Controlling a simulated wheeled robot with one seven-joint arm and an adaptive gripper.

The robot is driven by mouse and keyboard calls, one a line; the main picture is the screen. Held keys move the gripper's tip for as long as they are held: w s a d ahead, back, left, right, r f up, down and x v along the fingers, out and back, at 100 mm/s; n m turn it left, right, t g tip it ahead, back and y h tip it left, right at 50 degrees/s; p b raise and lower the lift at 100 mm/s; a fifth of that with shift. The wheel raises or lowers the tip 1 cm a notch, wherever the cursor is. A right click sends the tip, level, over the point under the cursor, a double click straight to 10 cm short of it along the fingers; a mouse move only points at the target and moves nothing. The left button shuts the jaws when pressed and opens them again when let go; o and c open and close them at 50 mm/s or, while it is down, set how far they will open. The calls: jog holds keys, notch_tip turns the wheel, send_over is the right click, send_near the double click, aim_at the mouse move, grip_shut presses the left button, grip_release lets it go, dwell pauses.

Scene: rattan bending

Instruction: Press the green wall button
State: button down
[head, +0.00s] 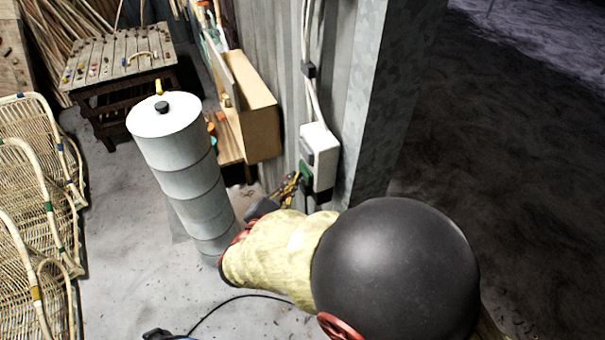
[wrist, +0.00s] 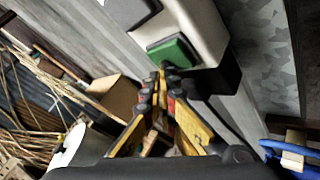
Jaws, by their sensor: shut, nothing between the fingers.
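The green wall button (wrist: 172,51) sits on the lower face of a pale switch box (wrist: 197,25) on the corrugated wall. In the head view the green button (head: 305,171) shows as a small patch on the box (head: 319,155), just beyond my fingertips. My gripper (wrist: 163,75) is shut and empty, its yellow and black fingers pointing at the button. The fingertips overlap the button's lower edge in the wrist view. I cannot tell whether they touch it or whether it is pushed in. In the head view my gripper (head: 294,181) is at the button's left.
A tall grey-white cylinder (head: 190,165) stands left of my arm. A wooden cabinet (head: 257,120) is on the wall beyond. A slatted workbench (head: 118,58) and rattan chairs (head: 35,170) are at left. A metal post (head: 385,80) stands right of the box. Cables run up the wall.

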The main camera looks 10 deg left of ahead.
jog(key=s+a, duration=0.2)
jog(key=a, duration=0.1)
jog(key=s+a+b, duration=0.1)
jog(key=a, duration=0.1)
dwell(0.6)
jog(key=shift+a, duration=0.1)
